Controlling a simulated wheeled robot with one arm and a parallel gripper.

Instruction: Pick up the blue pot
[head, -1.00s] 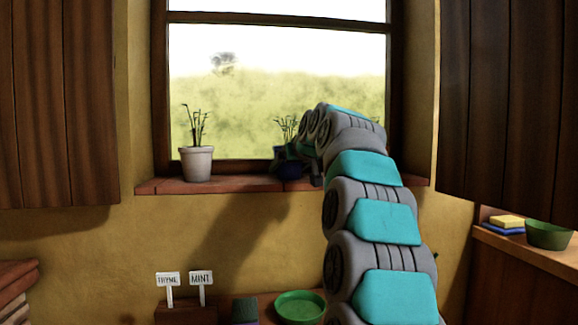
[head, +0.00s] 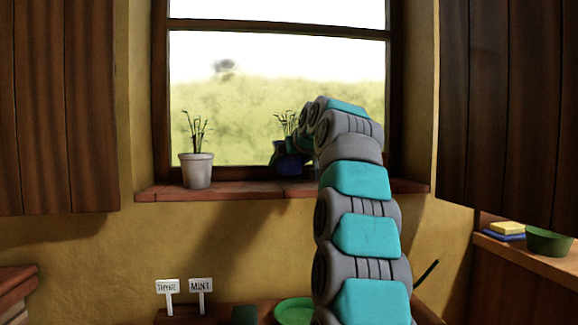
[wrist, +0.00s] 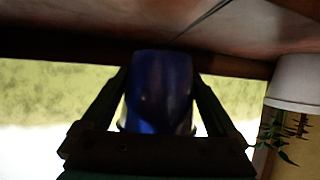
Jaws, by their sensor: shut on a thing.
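The blue pot (head: 289,165) is at the window, right of centre in the head view, with thin green sprouts (head: 287,122) above it. It appears slightly raised above the brick sill (head: 240,190), though my arm hides part of it. In the wrist view, which is upside down, the blue pot (wrist: 160,88) fills the space between the two fingers. My gripper (wrist: 160,80) is shut on it, one finger along each side. The sprouts are hidden in the wrist view.
A white pot with a plant (head: 197,170) stands on the sill to the left. Window frame and dark shutters (head: 60,110) flank the opening. Below are THYME and MINT signs (head: 185,285) and a green dish (head: 295,310). A green bowl (head: 550,242) stands at right.

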